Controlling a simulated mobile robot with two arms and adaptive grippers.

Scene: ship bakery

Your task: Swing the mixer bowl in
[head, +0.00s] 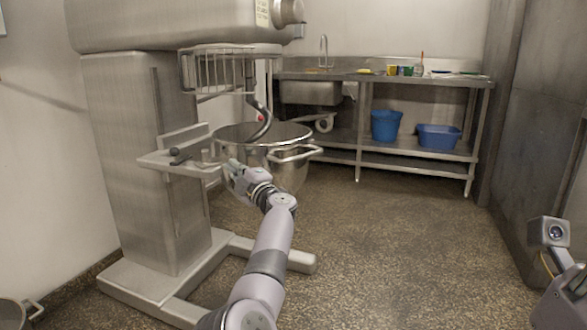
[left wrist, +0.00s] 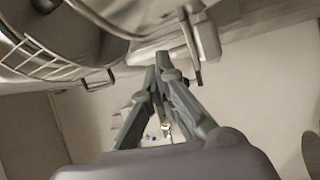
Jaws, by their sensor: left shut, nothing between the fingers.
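The steel mixer bowl (head: 290,172) sits under the mixer head (head: 180,22), with the curved dough hook (head: 262,122) reaching down into it. A loop handle (head: 296,153) sticks out on the bowl's front right side. My left gripper (head: 234,168) is at the bowl's near left side, by the bowl support (head: 182,158). In the left wrist view its fingers (left wrist: 160,62) meet at the tips with nothing between them. Whether it touches the bowl cannot be told. My right arm shows at the lower right; its fingers are out of frame.
A wire guard (head: 215,72) hangs above the bowl. The mixer's floor legs (head: 270,254) spread beneath it. A steel sink bench (head: 415,82) stands at the back with blue tubs (head: 438,137) on its shelf. The floor to the right is clear.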

